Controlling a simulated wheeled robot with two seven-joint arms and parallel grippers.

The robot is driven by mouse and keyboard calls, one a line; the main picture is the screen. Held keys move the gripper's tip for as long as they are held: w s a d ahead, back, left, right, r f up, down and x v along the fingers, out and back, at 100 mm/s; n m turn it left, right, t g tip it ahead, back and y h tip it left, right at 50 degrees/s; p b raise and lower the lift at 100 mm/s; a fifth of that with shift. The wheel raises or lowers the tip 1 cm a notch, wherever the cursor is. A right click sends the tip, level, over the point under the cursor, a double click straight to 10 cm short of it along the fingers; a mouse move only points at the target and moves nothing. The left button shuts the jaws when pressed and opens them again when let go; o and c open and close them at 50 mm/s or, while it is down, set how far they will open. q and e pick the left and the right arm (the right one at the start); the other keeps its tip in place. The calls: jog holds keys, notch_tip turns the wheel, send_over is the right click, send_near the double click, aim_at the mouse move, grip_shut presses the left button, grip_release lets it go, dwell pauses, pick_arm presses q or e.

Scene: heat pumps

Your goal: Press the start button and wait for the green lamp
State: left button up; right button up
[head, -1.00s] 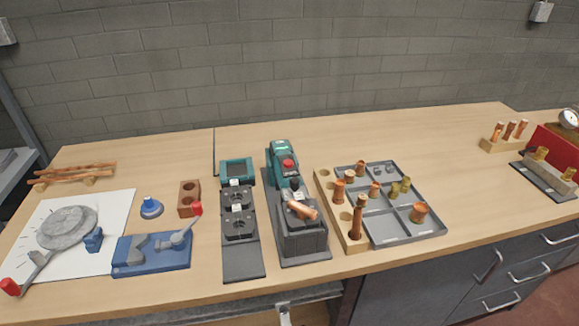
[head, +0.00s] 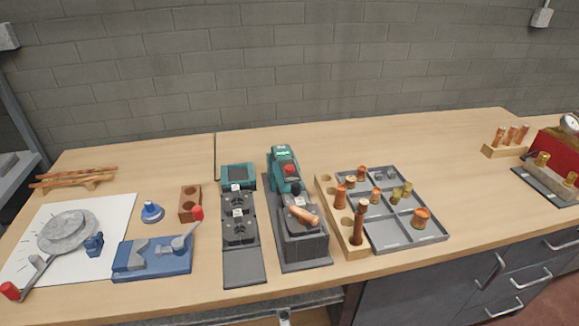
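A teal and dark grey machine (head: 300,245) stands on the middle of the bench. Its teal head (head: 283,158) has a small bright green patch (head: 282,153) on top; I cannot tell whether this is a lamp or a display. A red button (head: 290,170) sits just below it on the front of the head. A copper piece (head: 304,216) lies tilted in the machine's dark fixture. I cannot make out a separate button marked as start. Neither of my grippers is in view.
A blue lever tool (head: 152,258) stands further left. A grey compartment tray (head: 405,233) and a wooden block (head: 357,240) with copper parts are on the right. The bench behind is clear.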

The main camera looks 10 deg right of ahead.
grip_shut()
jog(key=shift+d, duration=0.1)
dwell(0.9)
